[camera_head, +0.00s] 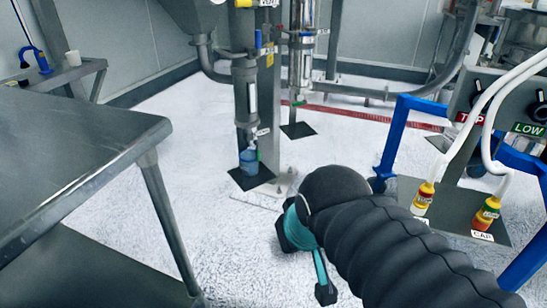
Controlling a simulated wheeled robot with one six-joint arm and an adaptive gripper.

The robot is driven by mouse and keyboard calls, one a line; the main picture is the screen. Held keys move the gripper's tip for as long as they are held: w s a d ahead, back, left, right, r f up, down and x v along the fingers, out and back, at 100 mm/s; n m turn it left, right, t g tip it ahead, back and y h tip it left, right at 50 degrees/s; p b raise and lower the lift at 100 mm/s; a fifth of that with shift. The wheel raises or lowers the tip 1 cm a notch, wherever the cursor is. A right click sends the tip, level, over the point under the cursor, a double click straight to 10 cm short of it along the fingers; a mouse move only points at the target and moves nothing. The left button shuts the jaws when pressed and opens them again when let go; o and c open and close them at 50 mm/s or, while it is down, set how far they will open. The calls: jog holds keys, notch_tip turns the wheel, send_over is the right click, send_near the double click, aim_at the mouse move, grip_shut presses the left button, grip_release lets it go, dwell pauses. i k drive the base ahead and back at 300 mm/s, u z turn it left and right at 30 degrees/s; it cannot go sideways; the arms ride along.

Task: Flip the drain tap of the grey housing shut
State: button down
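A tall grey housing (245,95) stands upright on the column at upper centre, beyond my arm. Small fittings and a pale tag (262,132) sit near its lower end. I cannot make out the drain tap or its position at this size. A blue bottle (249,161) stands on a dark floor plate beneath the housing. My arm, in a black ribbed sleeve, reaches in from the lower right and ends well short of the housing.
A steel table (75,135) fills the left side. A shiny steel cylinder (302,60) rises behind the grey housing. Pale floor lies clear between table and column.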

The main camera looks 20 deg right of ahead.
aim_at(258, 158)
jog(key=z, duration=0.75)
jog(key=i, duration=0.6)
jog(key=u, duration=0.6)
